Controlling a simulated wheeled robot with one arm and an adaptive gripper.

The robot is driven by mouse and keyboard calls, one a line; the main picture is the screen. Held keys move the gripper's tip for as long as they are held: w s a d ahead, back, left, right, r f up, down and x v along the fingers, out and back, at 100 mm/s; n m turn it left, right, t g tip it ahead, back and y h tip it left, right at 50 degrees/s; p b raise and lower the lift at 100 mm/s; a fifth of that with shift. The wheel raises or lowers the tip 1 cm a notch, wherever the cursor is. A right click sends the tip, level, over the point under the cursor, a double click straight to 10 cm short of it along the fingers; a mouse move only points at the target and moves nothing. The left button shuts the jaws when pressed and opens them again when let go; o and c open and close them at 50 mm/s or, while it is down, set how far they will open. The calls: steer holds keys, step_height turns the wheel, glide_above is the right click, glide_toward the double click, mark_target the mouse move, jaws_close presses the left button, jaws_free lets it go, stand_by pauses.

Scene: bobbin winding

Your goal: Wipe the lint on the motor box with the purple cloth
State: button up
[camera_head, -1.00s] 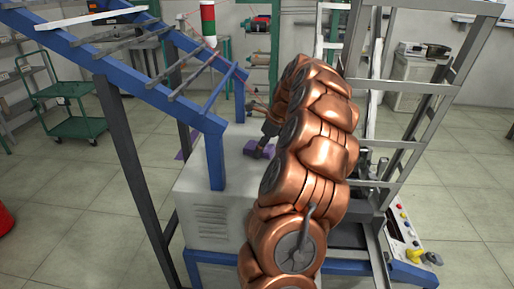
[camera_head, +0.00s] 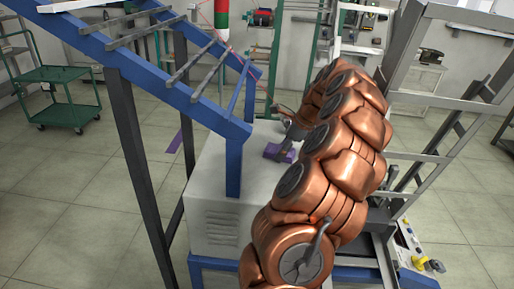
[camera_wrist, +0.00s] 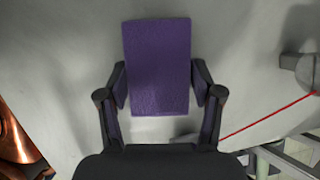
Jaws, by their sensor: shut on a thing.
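The purple cloth (camera_head: 279,152) is a flat-sided block-like pad. My gripper (camera_head: 290,143) is shut on it above the top of the motor box. In the wrist view the purple cloth (camera_wrist: 159,65) sits between the two fingers of my gripper (camera_wrist: 160,88), with the pale box top around it. The motor box (camera_head: 212,190) is a light grey cabinet with vent slots on its front. I cannot tell whether the cloth touches the box top. No lint can be made out in either view.
A blue frame (camera_head: 232,160) with slanted bars stands close at the left of the box. A grey metal frame (camera_head: 440,110) stands at the right. A red thread (camera_wrist: 270,122) crosses the wrist view. A green cart (camera_head: 60,100) stands far left on open floor.

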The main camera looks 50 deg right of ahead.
mark_target(272, 152)
steer(key=shift+o, duration=0.2)
steer(key=shift+s+d+f, duration=0.2)
steer(key=shift+s+f, duration=0.2)
steer(key=shift+s, duration=0.05)
steer(key=shift+o, duration=0.6)
steer(key=shift+w+a+r, duration=0.2)
steer(key=shift+w+a, duration=0.2)
steer(key=shift+a, duration=0.1)
steer(key=shift+w+a+r+p, duration=0.1)
steer(key=shift+w+a+p, duration=0.1)
steer(key=shift+a+p, duration=0.1)
steer(key=shift+c, duration=0.3)
steer(key=shift+a+r, duration=0.2)
steer(key=shift+a, duration=0.25)
steer(key=shift+c, duration=0.5)
steer(key=shift+r, duration=0.15)
steer(key=shift+r, duration=0.1)
steer(key=shift+w+r+p, duration=0.1)
steer(key=shift+w+p, duration=0.05)
steer(key=shift+p, duration=0.2)
steer(key=shift+w+a+r+p, duration=0.2)
steer(key=shift+w+a+p, duration=0.05)
steer(key=shift+a+p, duration=0.2)
steer(key=shift+w, duration=0.15)
